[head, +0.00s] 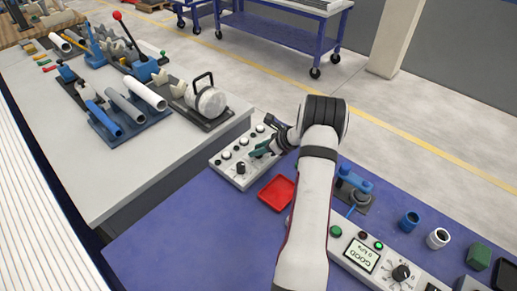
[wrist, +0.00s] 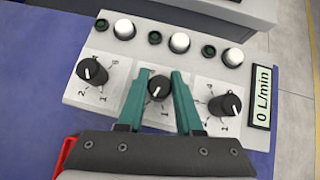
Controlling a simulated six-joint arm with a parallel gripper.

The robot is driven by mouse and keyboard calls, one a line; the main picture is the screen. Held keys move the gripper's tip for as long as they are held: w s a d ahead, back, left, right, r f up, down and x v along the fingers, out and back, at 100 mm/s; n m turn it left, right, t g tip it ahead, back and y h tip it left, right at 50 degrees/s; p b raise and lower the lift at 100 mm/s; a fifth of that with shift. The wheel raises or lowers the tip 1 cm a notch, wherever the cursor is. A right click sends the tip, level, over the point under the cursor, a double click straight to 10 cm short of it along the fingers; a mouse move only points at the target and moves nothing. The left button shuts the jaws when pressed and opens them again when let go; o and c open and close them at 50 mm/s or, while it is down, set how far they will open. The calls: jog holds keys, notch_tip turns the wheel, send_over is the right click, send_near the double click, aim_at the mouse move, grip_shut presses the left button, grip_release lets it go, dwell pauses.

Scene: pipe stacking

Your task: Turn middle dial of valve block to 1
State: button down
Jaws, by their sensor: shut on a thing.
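My gripper (wrist: 160,85) is shut on the middle dial (wrist: 159,90), one teal finger on each side. The dial's white pointer line shows between the fingers, but the fingers hide most of its scale numbers. The left dial (wrist: 92,71) and right dial (wrist: 225,105) stand free on either side. In the head view my gripper (head: 262,150) is at the block and partly covers it.
A display (wrist: 262,105) on the block reads 0 L/min. A red tray (head: 277,193) lies close in front of the block. A blue-and-grey fixture (head: 354,187) stands right of my arm.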

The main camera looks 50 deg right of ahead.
jog(key=shift+n, duration=0.3)
jog(key=n+g+y, duration=0.1)
jog(key=n+y, duration=0.1)
jog(key=n, duration=0.1)
jog(key=shift+y, duration=0.4)
jog(key=shift+n+g+y, duration=0.9)
jog(key=shift+n+y, duration=0.2)
jog(key=shift+n, duration=0.9)
jog(key=shift+a, duration=0.1)
